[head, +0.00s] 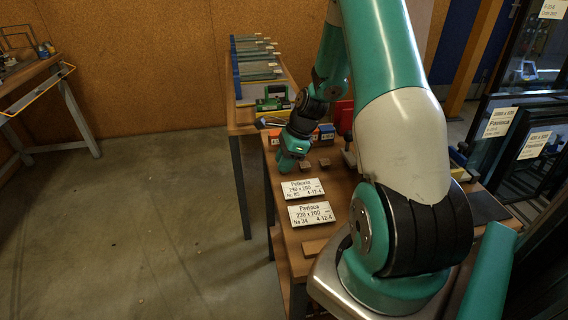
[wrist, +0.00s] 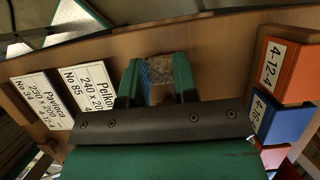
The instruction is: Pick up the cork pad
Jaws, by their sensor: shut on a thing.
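The cork pad (wrist: 160,69) is a small, speckled brown piece in the wrist view, between the two green fingers of my gripper (wrist: 157,80). My gripper is shut on it, with a finger on each side. In the head view my gripper (head: 287,166) is low over the wooden bench (head: 281,238), near its left edge, and the held pad is hidden. Two small brown pads, one (head: 306,164) and another (head: 324,162), lie on the bench just right of my gripper.
Orange and blue boxes (head: 326,133) stand behind. The floor (head: 150,220) at left is clear.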

